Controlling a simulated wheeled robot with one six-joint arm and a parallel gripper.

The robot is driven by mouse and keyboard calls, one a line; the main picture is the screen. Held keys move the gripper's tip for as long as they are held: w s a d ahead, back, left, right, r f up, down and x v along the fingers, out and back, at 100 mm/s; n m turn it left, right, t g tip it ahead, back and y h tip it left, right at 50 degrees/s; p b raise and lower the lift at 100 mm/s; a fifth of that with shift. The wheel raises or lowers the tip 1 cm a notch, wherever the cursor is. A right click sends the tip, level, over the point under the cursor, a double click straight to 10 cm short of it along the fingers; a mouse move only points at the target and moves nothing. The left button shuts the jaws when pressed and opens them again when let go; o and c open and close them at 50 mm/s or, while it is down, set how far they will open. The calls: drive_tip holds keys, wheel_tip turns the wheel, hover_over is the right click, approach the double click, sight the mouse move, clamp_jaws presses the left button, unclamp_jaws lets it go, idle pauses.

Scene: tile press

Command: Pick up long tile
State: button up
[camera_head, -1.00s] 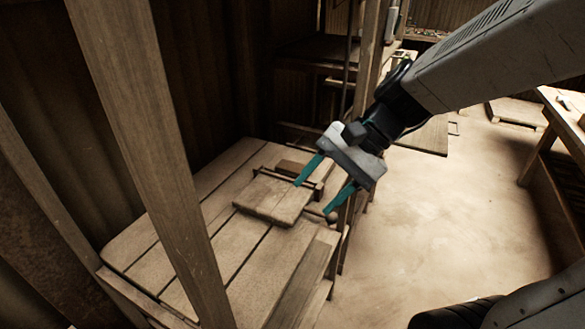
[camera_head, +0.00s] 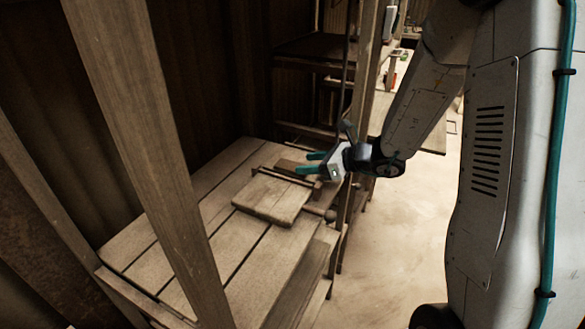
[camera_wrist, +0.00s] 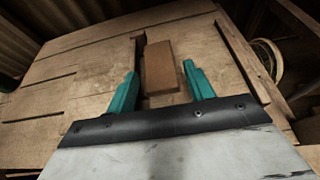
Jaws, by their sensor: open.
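The long tile (camera_wrist: 161,67) is a plain brown block. In the head view the tile (camera_head: 290,167) shows only partly, behind the square wooden board and close to my fingers. My gripper (camera_head: 311,162) is open and empty, with its teal fingers pointing left over the back right of the table. It also shows in the wrist view (camera_wrist: 158,72), with one finger on each side of the tile's near end. I cannot tell whether they touch it.
A square wooden board (camera_head: 270,199) with a bar along its back edge lies on the slatted table (camera_head: 190,255). A wooden post (camera_head: 140,150) stands in front on the left, and another (camera_head: 366,85) rises behind my gripper. The table's left part is bare.

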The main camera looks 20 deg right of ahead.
sight(290, 165)
drive_tip(key=x, duration=0.5)
drive_tip(key=shift+a, duration=0.15)
drive_tip(key=c, duration=0.9)
